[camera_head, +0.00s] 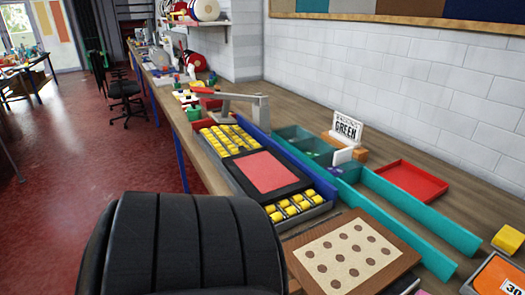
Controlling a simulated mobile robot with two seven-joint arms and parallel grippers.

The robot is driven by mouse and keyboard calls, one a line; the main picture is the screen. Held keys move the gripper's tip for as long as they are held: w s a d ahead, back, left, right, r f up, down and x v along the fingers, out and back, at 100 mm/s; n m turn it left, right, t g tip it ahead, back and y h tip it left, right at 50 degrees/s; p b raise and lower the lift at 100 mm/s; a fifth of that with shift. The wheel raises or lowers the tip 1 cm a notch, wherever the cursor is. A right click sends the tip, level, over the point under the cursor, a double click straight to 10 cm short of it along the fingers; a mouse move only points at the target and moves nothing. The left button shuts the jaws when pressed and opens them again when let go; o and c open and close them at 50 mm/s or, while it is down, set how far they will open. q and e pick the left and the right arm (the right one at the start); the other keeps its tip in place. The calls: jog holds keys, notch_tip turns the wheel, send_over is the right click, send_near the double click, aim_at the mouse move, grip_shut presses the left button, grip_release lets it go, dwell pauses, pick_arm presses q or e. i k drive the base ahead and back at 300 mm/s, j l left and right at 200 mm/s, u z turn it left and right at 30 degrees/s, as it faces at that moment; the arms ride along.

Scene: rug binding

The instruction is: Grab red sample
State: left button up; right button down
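A flat red square (265,172), which looks like the red sample, lies inside a black frame on the workbench, in the middle of the view. The black frame (243,183) surrounds it, with yellow pieces in rows at its far side and near side. A second red thing, a shallow red tray (412,190), sits further right near the wall. Neither of my grippers shows in the head view, so whether they hold anything cannot be seen.
A black padded chair back (180,245) blocks the bench's near left side. A grey lever arm (262,112) stands beyond the frame. A teal divider (415,225) runs along the right. A brown board with dark dots (315,257) lies nearer. A "GREEK" sign (346,129) stands behind.

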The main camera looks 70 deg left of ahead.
aim_at(267, 178)
jog(key=u, duration=1.5)
